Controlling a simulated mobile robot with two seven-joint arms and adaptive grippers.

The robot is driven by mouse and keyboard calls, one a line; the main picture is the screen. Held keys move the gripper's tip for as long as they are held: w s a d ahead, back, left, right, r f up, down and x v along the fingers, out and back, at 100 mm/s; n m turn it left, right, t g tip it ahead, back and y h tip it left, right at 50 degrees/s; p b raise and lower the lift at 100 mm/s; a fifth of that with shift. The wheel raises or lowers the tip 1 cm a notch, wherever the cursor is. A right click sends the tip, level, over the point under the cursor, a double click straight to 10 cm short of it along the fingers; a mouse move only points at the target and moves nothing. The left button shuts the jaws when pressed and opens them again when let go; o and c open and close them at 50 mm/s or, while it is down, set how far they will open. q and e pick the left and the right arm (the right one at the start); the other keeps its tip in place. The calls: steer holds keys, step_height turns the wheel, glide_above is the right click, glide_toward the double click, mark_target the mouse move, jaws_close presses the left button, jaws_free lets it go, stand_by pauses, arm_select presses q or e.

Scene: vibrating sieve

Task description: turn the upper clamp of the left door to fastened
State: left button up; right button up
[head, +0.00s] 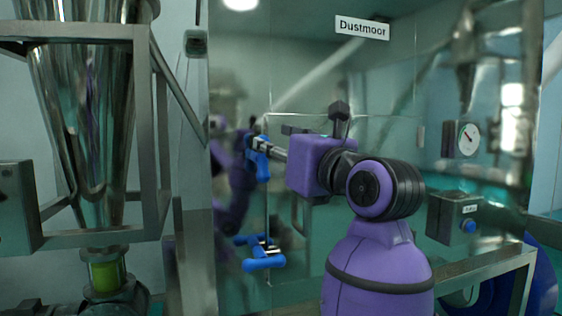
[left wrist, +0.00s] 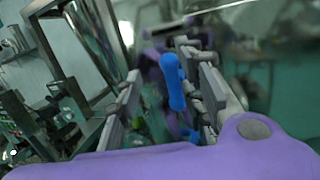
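The glass left door (head: 300,120) carries two blue clamps along a vertical seam. The upper clamp (head: 262,168) is partly covered by my left gripper (head: 272,150), whose fingers reach it from the right. In the left wrist view the upper clamp's blue handle (left wrist: 173,85) stands between the two fingers of my left gripper (left wrist: 168,92). The fingers are apart, with a clear gap on the handle's left; whether the right finger touches it I cannot tell. The lower clamp (head: 263,258) has its handle lying roughly level. My right gripper is not in view.
A steel hopper in a frame (head: 148,140) stands at the left. A dial gauge (head: 467,138) and a control box with a blue button (head: 455,218) are at the right. The glass carries a "Dustmoor" label (head: 362,27) and mirrors my arm.

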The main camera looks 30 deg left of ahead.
mark_target(265, 159)
arm_select(q)
steer(key=f, duration=0.1)
steer(key=w+f+h, duration=0.1)
steer(key=f, duration=0.1)
steer(key=shift+w+a+f+h, duration=0.1)
steer(key=shift+w+a+h, duration=0.05)
steer(key=shift+h, duration=0.15)
steer(key=p+x, duration=0.1)
steer(key=x, duration=0.6)
steer(key=shift+a+f, duration=0.1)
jaws_close()
